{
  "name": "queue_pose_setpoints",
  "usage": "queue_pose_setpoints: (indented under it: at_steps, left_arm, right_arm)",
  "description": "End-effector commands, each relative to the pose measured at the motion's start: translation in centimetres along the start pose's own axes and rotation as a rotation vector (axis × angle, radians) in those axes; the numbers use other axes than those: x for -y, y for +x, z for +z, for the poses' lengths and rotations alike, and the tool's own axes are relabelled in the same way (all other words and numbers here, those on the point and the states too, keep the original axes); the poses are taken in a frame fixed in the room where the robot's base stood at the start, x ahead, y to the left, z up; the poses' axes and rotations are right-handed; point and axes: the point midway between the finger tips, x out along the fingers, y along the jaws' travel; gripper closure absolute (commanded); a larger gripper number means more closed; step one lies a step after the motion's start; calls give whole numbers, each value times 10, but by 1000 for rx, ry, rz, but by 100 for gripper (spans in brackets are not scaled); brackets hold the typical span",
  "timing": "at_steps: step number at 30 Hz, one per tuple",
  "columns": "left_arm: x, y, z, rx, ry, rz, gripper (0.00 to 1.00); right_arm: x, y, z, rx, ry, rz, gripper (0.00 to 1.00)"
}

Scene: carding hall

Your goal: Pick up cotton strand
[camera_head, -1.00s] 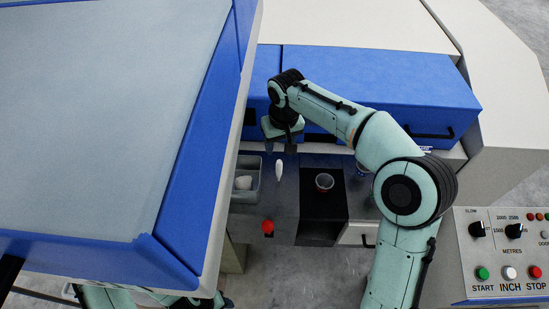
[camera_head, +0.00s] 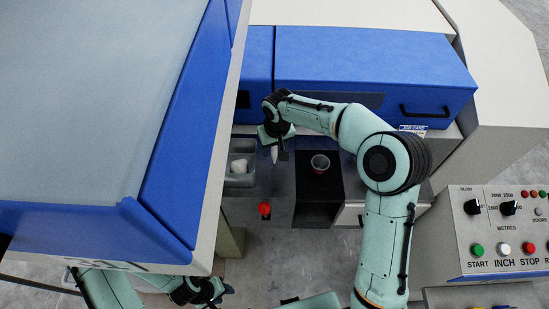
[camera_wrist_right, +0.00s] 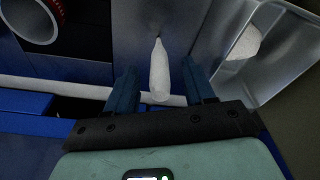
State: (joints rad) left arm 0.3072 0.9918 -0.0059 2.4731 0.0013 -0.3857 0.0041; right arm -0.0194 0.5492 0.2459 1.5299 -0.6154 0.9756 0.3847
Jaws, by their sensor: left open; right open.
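The cotton strand (camera_head: 274,155) is a thin white piece tapering to a point, standing out against the grey metal surface. It also shows in the right wrist view (camera_wrist_right: 159,72), lying between the two fingers. My right gripper (camera_head: 277,145) is open around the strand, with a finger on each side and a gap to each in the wrist view. The wrist view shows its blue fingers (camera_wrist_right: 160,85) clearly. My left gripper (camera_head: 219,291) is low at the left, partly hidden under the machine edge, open and away from the strand.
A grey tray (camera_head: 240,181) holding a white lump (camera_head: 238,166) stands left of the strand. A red-rimmed cup (camera_head: 320,163) stands on a black block (camera_head: 318,196) to the right. A red knob (camera_head: 264,209) is in front. Blue machine covers (camera_head: 370,70) rise behind.

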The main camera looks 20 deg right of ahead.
Motion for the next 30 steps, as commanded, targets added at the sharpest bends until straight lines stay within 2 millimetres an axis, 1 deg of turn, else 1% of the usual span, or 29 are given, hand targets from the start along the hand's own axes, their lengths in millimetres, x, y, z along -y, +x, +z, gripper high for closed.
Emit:
queue_pose_setpoints:
  at_steps: [1, 3, 10, 11, 12, 14, 15, 16, 26, 29, 30]
  left_arm:
    - [0, 0, 0, -1, 0, 0, 57]
    - [0, -1, 0, -1, 0, 0, 57]
    - [0, -1, 0, -1, 0, 0, 57]
    - [0, -1, 0, -1, 0, 0, 57]
    - [0, -1, 0, -1, 0, 0, 57]
    - [0, -1, 0, -1, 0, 0, 57]
    - [0, -1, 0, -1, 0, 0, 57]
    - [0, -1, 0, -1, 0, 0, 57]
    - [-1, -1, -1, -1, 0, 0, 57]
    - [-1, -2, -2, -2, 1, 1, 57]
    - [-2, -3, -2, -3, 1, 1, 57]
  right_arm:
    - [0, 6, 0, 0, -1, 0, 47]
    - [0, 10, -1, 0, -2, 0, 47]
    - [0, 12, -1, -2, -1, 0, 47]
    - [0, 12, -1, -2, -1, 0, 50]
    - [0, 12, -1, -2, -1, 0, 63]
    - [0, 11, -1, -2, -1, 0, 82]
    - [0, 11, -1, -2, -1, 0, 95]
    - [0, 11, -1, -2, -1, 0, 100]
    - [0, 8, -2, -3, -1, 0, 100]
    - [0, -2, -4, -6, 0, 0, 100]
    - [0, -9, -5, -7, 1, 0, 100]
